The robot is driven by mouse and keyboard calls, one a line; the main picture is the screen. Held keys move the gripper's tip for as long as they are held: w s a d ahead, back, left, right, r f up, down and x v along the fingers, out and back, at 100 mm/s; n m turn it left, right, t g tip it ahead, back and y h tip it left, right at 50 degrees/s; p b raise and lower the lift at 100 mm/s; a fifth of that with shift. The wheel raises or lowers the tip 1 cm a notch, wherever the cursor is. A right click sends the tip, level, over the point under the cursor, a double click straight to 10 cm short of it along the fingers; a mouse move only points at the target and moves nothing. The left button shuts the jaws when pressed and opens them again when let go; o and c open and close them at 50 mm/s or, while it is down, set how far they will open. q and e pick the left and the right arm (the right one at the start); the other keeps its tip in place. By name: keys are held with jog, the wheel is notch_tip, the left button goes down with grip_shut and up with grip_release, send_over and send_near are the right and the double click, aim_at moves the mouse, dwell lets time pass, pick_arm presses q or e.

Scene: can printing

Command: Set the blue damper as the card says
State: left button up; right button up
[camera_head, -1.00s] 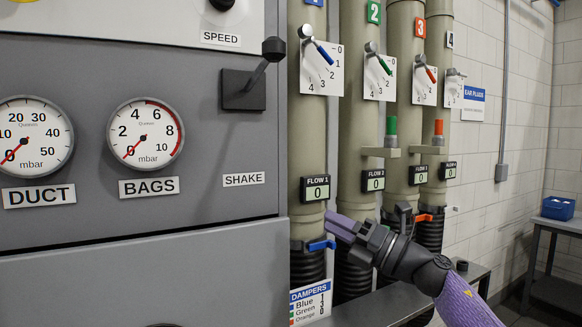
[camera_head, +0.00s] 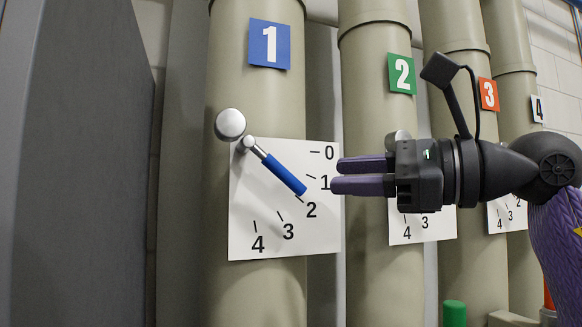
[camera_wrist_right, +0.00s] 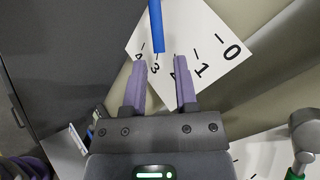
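The blue damper handle (camera_head: 281,173) sits on pipe 1 over a white scale plate (camera_head: 262,220) marked 0 to 4. It slants down to the right, its tip between the 1 and 2 marks and nearer 2. My right gripper (camera_head: 338,176) points left beside the handle, at the plate's right edge, apart from it. In the right wrist view its fingers (camera_wrist_right: 159,75) are open and empty, with the blue handle (camera_wrist_right: 156,25) ahead of the gap. The dampers card is not readable in the current views. My left gripper is not in view.
A blue label 1 (camera_head: 269,43) is above the scale. Pipes with labels 2 (camera_head: 402,73), 3 (camera_head: 489,94) and 4 (camera_head: 537,109) stand to the right, with my right arm in front. A grey cabinet (camera_head: 75,160) stands at the left.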

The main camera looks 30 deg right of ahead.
aim_at(292, 177)
jog(key=x, duration=0.2)
jog(key=p+x, duration=0.1)
jog(key=x, duration=0.2)
jog(key=shift+s+a+r, duration=0.2)
jog(key=shift+a, duration=0.2)
jog(key=w, duration=0.2)
jog(key=shift+w+a+f+p, duration=0.15)
jog(key=shift+w+a+p, duration=0.15)
jog(key=shift+p, duration=0.1)
jog(key=shift+w+a, duration=0.1)
jog(key=shift+a, duration=0.25)
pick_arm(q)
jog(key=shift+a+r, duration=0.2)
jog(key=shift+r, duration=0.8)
pick_arm(e)
jog(key=shift+d, duration=0.1)
grip_shut()
